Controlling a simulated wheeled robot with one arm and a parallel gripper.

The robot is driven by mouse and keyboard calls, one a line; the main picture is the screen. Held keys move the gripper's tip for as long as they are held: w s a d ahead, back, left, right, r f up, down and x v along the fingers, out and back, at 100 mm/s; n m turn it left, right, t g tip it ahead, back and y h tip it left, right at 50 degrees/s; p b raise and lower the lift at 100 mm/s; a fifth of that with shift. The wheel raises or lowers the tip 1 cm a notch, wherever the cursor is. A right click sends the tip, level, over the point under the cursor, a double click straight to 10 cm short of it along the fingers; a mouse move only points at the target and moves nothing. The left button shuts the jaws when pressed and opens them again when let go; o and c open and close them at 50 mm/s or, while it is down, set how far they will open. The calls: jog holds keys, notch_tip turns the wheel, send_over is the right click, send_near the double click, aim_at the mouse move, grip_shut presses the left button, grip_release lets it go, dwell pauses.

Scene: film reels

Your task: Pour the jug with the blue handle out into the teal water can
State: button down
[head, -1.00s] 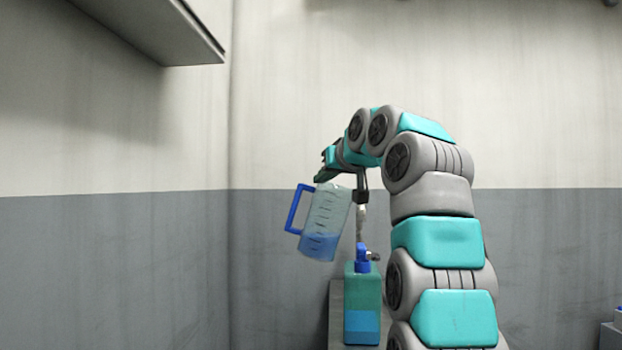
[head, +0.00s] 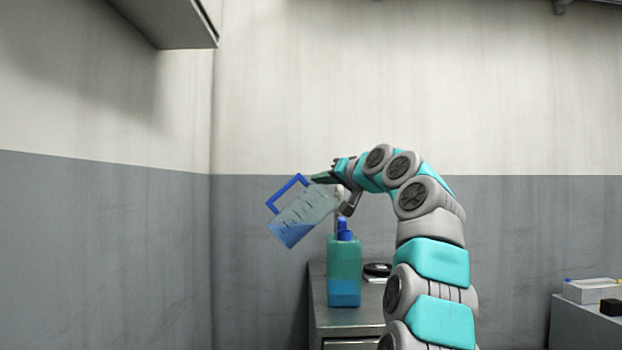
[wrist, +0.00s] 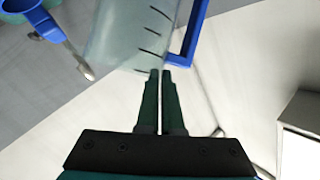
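The jug (head: 305,208) is clear with a blue handle (head: 285,190) and blue liquid low inside. It hangs in the air tilted, base to the lower left and mouth toward the upper right. My gripper (head: 328,178) is shut on it near its rim; the jug also shows in the wrist view (wrist: 125,30), above the fingertips (wrist: 160,75). The teal water can (head: 344,262) stands upright below and right of the jug, with a blue top (head: 344,230) and blue liquid low inside. In the wrist view a blue ring-shaped top (wrist: 25,15) shows at upper left.
The can stands on a grey metal cabinet (head: 318,300), with a dark round object (head: 378,269) behind it. A white box (head: 592,290) and a small black block (head: 610,307) sit on a surface at right. A shelf (head: 180,25) overhangs at upper left.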

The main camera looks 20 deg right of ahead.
jog(key=shift+a, duration=0.15)
jog(key=shift+s+d+f+m+b, duration=0.15)
jog(key=shift+d+f+m+b, duration=0.25)
jog(key=shift+d+f+b, duration=0.3)
jog(key=shift+t, duration=0.3)
